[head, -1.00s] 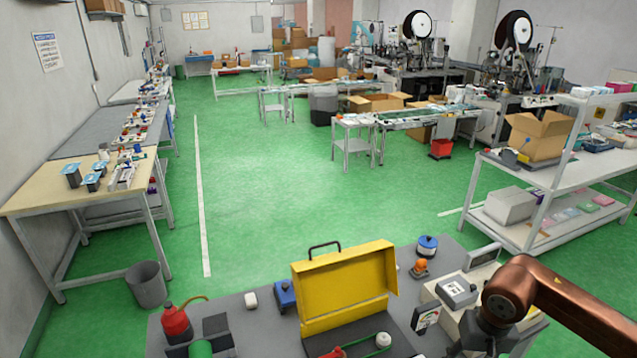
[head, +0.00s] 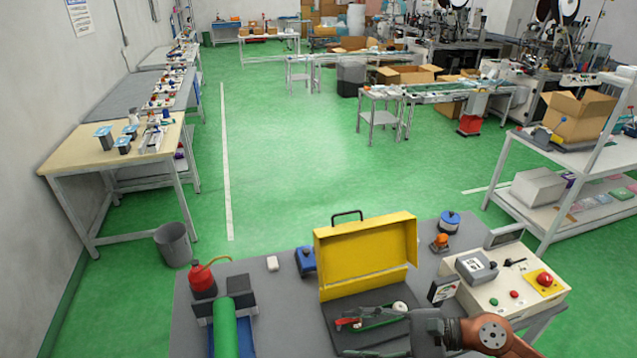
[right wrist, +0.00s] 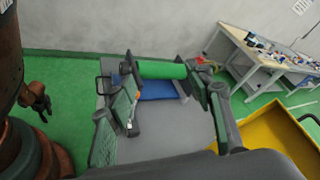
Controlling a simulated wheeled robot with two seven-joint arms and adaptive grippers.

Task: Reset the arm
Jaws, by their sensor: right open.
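My right gripper (head: 366,338) reaches in from the lower right in the head view, over the dark tray of the open yellow toolbox (head: 366,250). Its jaws point left, are apart, and hold nothing that I can see. In the right wrist view its two green-padded fingers (right wrist: 172,105) stand wide apart over the grey bench. Beyond them lies a green roll (right wrist: 160,70) on a blue base. My left gripper does not show clearly in either view.
The grey bench (head: 245,265) holds a red bottle (head: 203,282), the green roll (head: 224,328) and a white control box (head: 520,285) with a red button. A red-handled tool (head: 347,323) lies in the toolbox tray. Green floor (head: 300,150) beyond is clear.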

